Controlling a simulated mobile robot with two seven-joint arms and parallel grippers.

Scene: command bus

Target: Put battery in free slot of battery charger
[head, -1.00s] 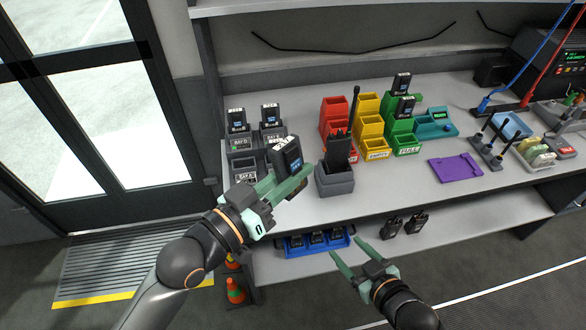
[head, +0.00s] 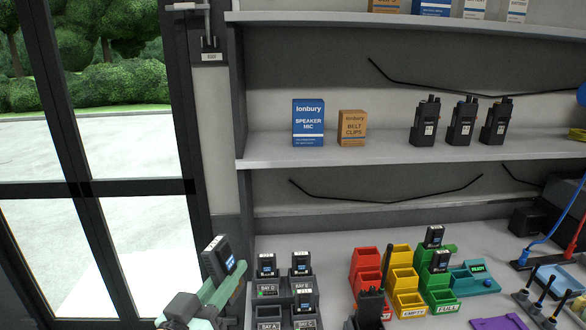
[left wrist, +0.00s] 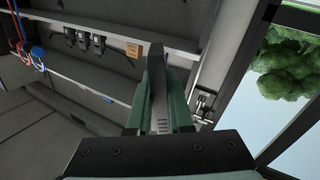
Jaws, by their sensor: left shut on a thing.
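My left gripper (head: 226,285) is shut on a dark battery (head: 218,258) with a blue label and holds it upright, left of the charger in the head view. In the left wrist view the battery (left wrist: 158,66) shows edge-on between the green fingers. The battery charger (head: 283,290) stands on the bench at the bottom of the head view. Batteries sit in its two back bays (head: 267,265) and in the front right bay (head: 304,298). The front left bay (head: 268,312), labelled BAY A, looks empty; its lower part is cut off.
A radio (head: 370,300), red bins (head: 365,265), yellow bins (head: 404,280) and green bins (head: 436,285) stand right of the charger. A shelf (head: 400,150) with boxes and radios runs above. The door frame (head: 190,190) is close on the left.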

